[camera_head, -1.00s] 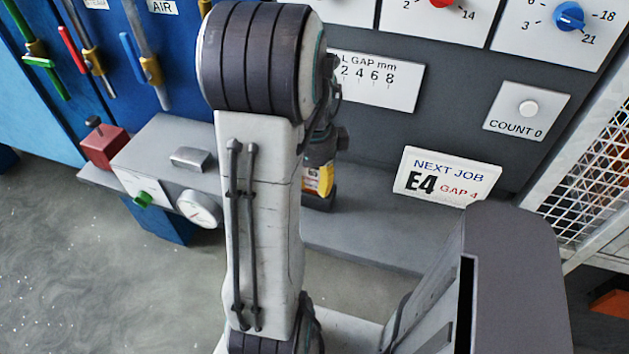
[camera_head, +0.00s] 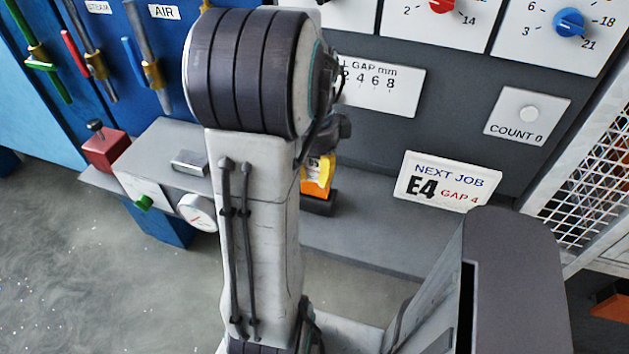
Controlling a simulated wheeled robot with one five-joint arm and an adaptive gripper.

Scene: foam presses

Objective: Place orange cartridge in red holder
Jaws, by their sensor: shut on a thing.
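An orange-yellow cartridge (camera_head: 317,177) with a pale, dark-marked label shows just right of my arm, upright, partly hidden by it. At its lower end is a black base-like piece (camera_head: 319,204) by the grey shelf; I cannot tell whether it rests on the shelf. My gripper (camera_head: 332,140) is mostly hidden behind my arm; only dark parts of it show above the cartridge. It is shut on the cartridge, though the fingertips are not clearly seen. No thing is clearly a red holder; a red block (camera_head: 105,150) with a black knob stands at the shelf's left end.
The grey shelf (camera_head: 375,222) is clear to the right of the cartridge. A grey box with a gauge (camera_head: 197,212) and green knob stands left. A "NEXT JOB E4 GAP 4" sign (camera_head: 446,182) stands at the right back. Levers and a mesh guard (camera_head: 592,175) flank the panel.

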